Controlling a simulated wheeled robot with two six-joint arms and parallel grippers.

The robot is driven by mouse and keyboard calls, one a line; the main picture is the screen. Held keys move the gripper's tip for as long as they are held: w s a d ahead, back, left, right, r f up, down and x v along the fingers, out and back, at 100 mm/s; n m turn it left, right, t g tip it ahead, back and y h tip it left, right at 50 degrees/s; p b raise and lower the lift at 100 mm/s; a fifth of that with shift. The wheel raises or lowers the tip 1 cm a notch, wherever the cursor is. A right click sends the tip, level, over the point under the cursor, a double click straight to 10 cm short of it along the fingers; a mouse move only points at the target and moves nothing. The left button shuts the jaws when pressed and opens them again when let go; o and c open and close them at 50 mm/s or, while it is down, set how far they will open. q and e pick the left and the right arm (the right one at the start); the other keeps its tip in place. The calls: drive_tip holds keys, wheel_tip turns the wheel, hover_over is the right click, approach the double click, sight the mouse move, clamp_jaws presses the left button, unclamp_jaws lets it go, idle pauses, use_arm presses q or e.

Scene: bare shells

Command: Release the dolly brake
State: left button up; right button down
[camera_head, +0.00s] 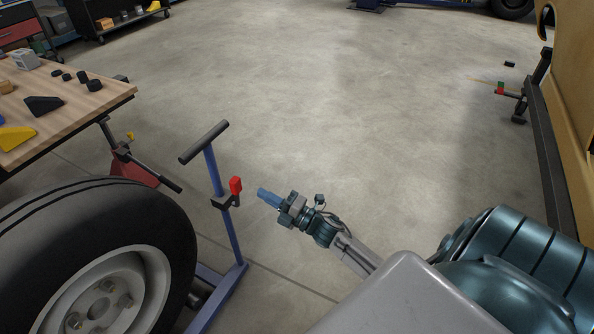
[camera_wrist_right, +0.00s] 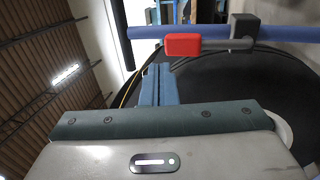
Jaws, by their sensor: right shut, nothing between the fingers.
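The blue dolly (camera_head: 225,225) stands at the lower left in the head view, with an upright post and a dark T-handle (camera_head: 204,142). Its red-tipped brake lever (camera_head: 235,186) sits on a black bracket partway up the post. The red tip also shows in the right wrist view (camera_wrist_right: 183,44), with its dark bracket to the right. My right gripper (camera_head: 262,194) is shut and empty, just right of the lever and apart from it. Its closed fingers (camera_wrist_right: 158,84) show below the red tip in the wrist view. My left gripper is not in view.
A large tyre (camera_head: 60,230) fills the lower left, beside the dolly. A wooden workbench (camera_head: 85,110) with small blocks stands behind it, near a red jack (camera_head: 135,168). A tan vehicle body (camera_head: 575,80) stands at the right. The middle floor is clear.

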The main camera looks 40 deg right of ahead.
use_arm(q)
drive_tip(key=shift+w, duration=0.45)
use_arm(e)
drive_tip(key=r+v, duration=0.1)
drive_tip(key=v, duration=0.6)
drive_tip(key=shift+s+d, duration=0.3)
drive_tip(key=shift+s, duration=0.1)
drive_tip(key=shift+r, duration=0.15)
